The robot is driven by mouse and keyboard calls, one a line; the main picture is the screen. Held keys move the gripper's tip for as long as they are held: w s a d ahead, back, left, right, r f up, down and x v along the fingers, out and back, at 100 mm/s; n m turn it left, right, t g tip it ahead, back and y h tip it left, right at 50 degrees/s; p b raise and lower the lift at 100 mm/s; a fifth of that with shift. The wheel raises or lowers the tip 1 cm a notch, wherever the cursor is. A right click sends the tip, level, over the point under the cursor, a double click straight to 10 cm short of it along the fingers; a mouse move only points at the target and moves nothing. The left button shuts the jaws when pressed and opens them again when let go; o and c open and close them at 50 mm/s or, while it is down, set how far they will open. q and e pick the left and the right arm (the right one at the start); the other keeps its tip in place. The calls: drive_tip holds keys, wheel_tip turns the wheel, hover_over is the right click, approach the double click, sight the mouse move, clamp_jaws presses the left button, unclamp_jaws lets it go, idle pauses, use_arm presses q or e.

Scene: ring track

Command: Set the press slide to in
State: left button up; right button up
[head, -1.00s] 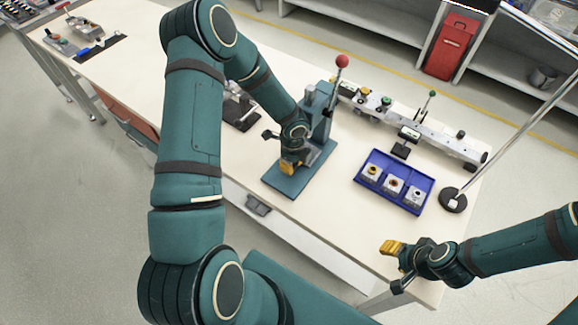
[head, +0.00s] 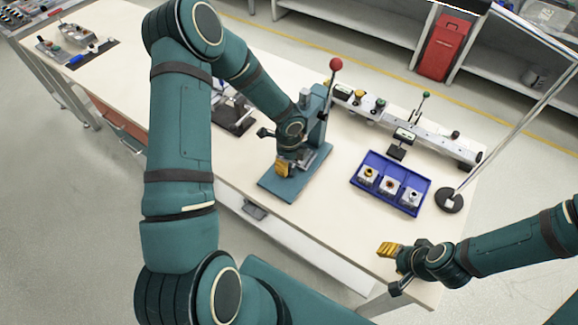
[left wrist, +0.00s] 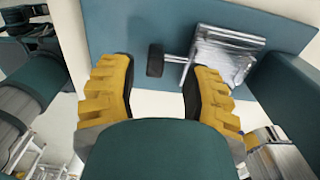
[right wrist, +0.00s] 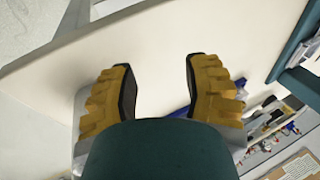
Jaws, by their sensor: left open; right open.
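The press (head: 318,115) is a teal machine with a red-knobbed lever, standing on a flat teal base (head: 281,188) on the bench. In the left wrist view its slide (left wrist: 222,55) is a silver metal block on the base plate, with a short rod ending in a black handle (left wrist: 155,60). My left gripper (left wrist: 156,90) is open over the base, and the black handle shows between and beyond its fingertips, apparently not gripped. In the head view my left arm and gripper (head: 283,168) hide part of the slide. My right gripper (head: 388,250) is open and empty over the bench's right front part.
A blue tray (head: 408,206) with several small blocks lies right of the press. Behind it stands a long grey rail fixture (head: 435,133). A pole with a round black base (head: 449,201) stands at the right. The bench front between press and right gripper is clear.

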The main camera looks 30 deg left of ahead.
use_arm(q)
drive_tip(key=shift+r, duration=2.65)
drive_tip(key=shift+s, duration=0.2)
use_arm(e)
drive_tip(key=shift+s, duration=0.1)
